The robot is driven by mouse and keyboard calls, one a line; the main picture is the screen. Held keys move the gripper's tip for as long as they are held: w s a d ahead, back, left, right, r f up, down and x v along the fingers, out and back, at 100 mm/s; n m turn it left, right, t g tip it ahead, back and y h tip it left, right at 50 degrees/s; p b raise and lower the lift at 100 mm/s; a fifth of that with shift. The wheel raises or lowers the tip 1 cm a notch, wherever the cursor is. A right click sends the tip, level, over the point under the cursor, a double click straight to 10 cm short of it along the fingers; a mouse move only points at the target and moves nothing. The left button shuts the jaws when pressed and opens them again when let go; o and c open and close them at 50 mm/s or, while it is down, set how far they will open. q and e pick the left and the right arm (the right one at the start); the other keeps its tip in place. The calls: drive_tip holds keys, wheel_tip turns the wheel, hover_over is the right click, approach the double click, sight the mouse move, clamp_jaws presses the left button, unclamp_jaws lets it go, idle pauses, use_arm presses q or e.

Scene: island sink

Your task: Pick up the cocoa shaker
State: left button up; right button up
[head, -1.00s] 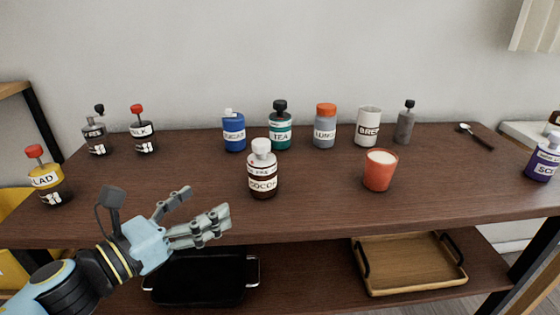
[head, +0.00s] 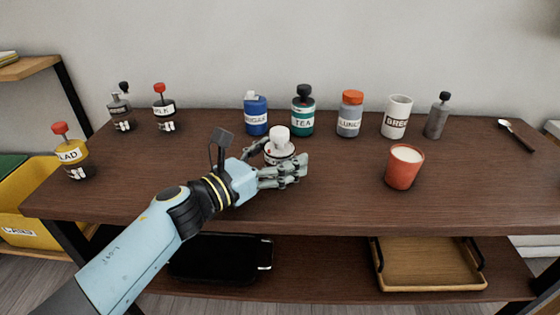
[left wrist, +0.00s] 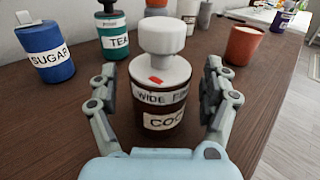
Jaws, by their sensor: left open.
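The cocoa shaker (head: 279,141) is a brown jar with a white top and white labels, upright on the wooden table. In the left wrist view the cocoa shaker (left wrist: 159,85) stands between the two fingers of my left gripper (left wrist: 160,105). Gaps show on both sides of the jar, so the fingers are open around it. In the head view my left gripper (head: 281,163) hides the lower part of the jar. My right gripper is not in view.
An orange cup (head: 404,168) stands to the right. Behind are the sugar jar (head: 256,116), tea jar (head: 303,113), lunch jar (head: 350,115), white mug (head: 396,118) and a grey bottle (head: 437,117). A yellow-bodied bottle (head: 71,154) is at left. The front right of the table (head: 330,205) is clear.

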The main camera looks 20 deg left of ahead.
use_arm(q)
drive_tip(key=shift+w+d, duration=0.1)
drive_tip(key=shift+w, duration=0.1)
drive_tip(key=c, duration=1.3)
drive_tip(key=shift+c, duration=0.2)
drive_tip(key=shift+r, duration=0.15)
